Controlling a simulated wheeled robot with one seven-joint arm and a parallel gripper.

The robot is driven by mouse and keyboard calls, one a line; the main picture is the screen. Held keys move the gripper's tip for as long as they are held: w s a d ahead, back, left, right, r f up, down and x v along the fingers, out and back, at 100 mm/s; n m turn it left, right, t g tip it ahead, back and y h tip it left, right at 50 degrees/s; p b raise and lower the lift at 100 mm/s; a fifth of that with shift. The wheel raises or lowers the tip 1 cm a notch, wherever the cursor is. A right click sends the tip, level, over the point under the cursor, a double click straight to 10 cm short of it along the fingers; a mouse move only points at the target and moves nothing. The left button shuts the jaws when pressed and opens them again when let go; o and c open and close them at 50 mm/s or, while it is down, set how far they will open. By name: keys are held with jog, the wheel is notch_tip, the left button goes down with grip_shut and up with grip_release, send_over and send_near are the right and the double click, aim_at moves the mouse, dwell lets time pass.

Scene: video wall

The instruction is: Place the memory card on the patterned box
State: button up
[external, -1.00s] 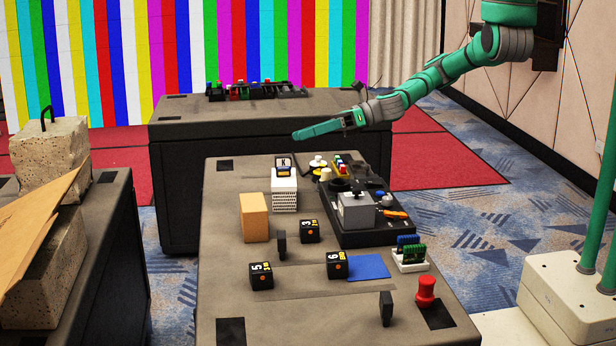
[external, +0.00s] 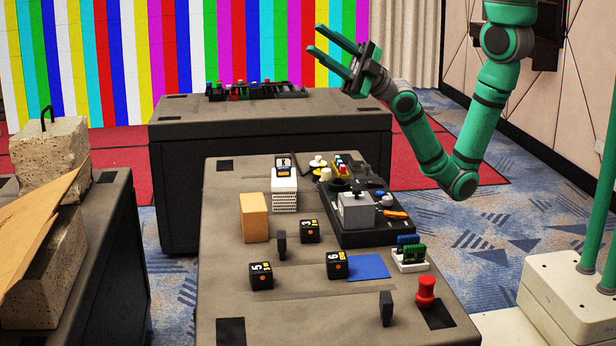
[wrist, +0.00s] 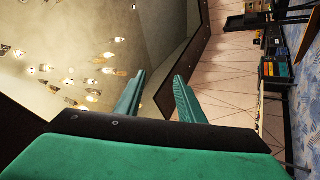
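The patterned box (external: 284,200), white with a dark pattern on its side, stands on the near table toward its far left. A small dark item with a pale face (external: 283,163) shows at the box's top; it may be the memory card, but it is too small to be sure, and I cannot tell whether it rests on the box or stands behind it. My gripper (external: 317,40) is high above the tables, well away from the box, pointing up and left. In the wrist view my gripper (wrist: 160,75) has its two fingers apart with nothing between them.
The near table (external: 225,300) also holds an orange-tan block (external: 254,218), several black cubes, a black console (external: 345,230), a blue mat (external: 367,267), a white stand with circuit boards (external: 410,258) and a red knob (external: 426,291). A second dark table (external: 270,135) stands behind.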

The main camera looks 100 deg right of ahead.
jog(key=s+d+f+m+g+h, duration=0.2)
jog(key=s+f+m+h, duration=0.3)
jog(key=s+f+m, duration=0.5)
jog(key=s+d+f+m+g+h, duration=0.1)
jog(key=s+d+f+m+h, duration=0.25)
jog(key=f+m, duration=0.75)
jog(key=s+d+f+n+g, duration=0.1)
jog(key=s+d+f+g, duration=0.1)
jog(key=s+f, duration=0.6)
jog(key=s+d+f+n+g, duration=0.2)
jog(key=s+d+f, duration=0.3)
jog(key=s, duration=0.8)
notch_tip(320, 180, down, 3)
jog(key=shift+s+d+r+g+y, duration=0.1)
jog(key=shift+s+d+g+y, duration=0.1)
jog(key=shift+g+y, duration=0.35)
